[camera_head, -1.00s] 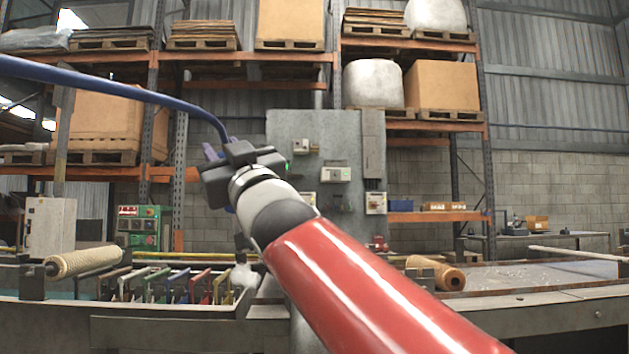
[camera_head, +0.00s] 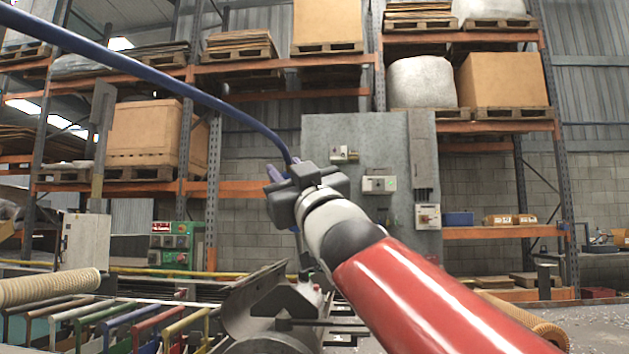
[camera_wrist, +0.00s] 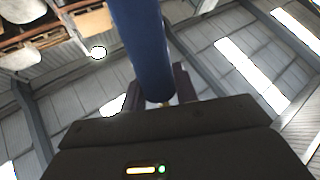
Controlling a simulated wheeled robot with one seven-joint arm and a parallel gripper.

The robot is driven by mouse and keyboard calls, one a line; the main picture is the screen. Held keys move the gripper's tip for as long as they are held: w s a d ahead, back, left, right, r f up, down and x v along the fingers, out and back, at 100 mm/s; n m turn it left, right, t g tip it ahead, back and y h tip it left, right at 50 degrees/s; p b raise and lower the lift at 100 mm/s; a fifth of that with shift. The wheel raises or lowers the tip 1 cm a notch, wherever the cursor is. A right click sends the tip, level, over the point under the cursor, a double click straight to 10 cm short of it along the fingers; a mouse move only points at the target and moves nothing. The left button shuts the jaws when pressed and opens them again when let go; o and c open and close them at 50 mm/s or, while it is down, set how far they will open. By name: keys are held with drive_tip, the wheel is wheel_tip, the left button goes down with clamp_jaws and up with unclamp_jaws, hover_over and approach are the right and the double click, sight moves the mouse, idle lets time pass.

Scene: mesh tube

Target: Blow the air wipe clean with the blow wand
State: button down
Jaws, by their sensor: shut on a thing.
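My gripper (camera_head: 283,174) is at the end of my red and white arm, raised above the machine line in the middle of the head view. It is shut on the blow wand, whose purple body shows small between the fingers. A blue hose (camera_head: 180,80) runs from it to the upper left. In the wrist view the blue hose (camera_wrist: 138,45) rises from between the dark fingers (camera_wrist: 158,88). The wand's nozzle is hidden. I cannot make out the air wipe for certain; a grey metal trough-shaped part (camera_head: 255,300) lies below my gripper.
Several coloured bent bars (camera_head: 120,325) stand in a row at the lower left, beside a mesh-covered roll (camera_head: 45,288). Another tan roll (camera_head: 530,325) lies at the lower right. A grey panel (camera_head: 350,140) with switch boxes stands behind my gripper. Racks fill the background.

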drive_tip(key=shift+w+d+f, duration=0.15)
drive_tip(key=shift+w, duration=0.25)
drive_tip(key=shift+w+f+b, duration=0.45)
drive_tip(key=shift+w+f, duration=0.15)
drive_tip(key=shift+f, duration=0.2)
drive_tip(key=shift+w+f+b, duration=0.4)
drive_tip(key=shift+w+f, duration=0.2)
drive_tip(key=shift+f, duration=0.15)
idle(0.4)
